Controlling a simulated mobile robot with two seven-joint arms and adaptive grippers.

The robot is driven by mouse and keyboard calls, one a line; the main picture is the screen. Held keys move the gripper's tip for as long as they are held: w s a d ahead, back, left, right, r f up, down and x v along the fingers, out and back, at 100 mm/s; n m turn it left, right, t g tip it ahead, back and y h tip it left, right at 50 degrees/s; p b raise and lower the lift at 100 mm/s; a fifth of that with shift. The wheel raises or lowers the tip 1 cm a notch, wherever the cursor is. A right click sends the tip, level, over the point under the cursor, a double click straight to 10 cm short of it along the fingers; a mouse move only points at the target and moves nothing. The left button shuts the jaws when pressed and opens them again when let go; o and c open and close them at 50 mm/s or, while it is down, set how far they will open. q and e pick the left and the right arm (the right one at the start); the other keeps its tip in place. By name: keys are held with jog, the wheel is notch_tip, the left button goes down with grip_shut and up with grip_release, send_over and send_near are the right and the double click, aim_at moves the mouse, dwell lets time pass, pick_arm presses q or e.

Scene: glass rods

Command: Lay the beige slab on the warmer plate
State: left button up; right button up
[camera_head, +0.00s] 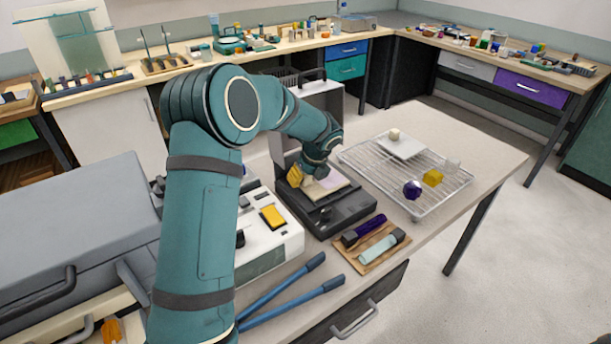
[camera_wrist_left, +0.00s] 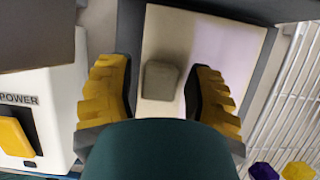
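The beige slab (camera_head: 330,187) is a flat cream rectangle in the head view, lying on a low black device (camera_head: 345,215) that looks like the warmer. In the left wrist view the slab (camera_wrist_left: 220,45) shows with a small grey-beige knob (camera_wrist_left: 160,80) on it. My left gripper (camera_head: 306,178) is just above the slab. Its yellow-padded fingers are open, one on each side of the knob, with a gap on both sides. The slab's near part and most of the plate under it are hidden. My right gripper is not in view.
A wire rack (camera_head: 440,190) to the right holds a white slab (camera_head: 401,146), a yellow block (camera_head: 433,177) and a purple piece (camera_head: 412,189). A white device (camera_head: 262,237) with a yellow power switch stands to the left. A wooden tray (camera_head: 372,262) with two rods is in front.

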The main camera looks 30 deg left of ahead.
pick_arm(q)
jog(key=p+v, duration=0.2)
jog(key=v, duration=1)
jog(key=shift+d+r, duration=0.1)
dwell(0.4)
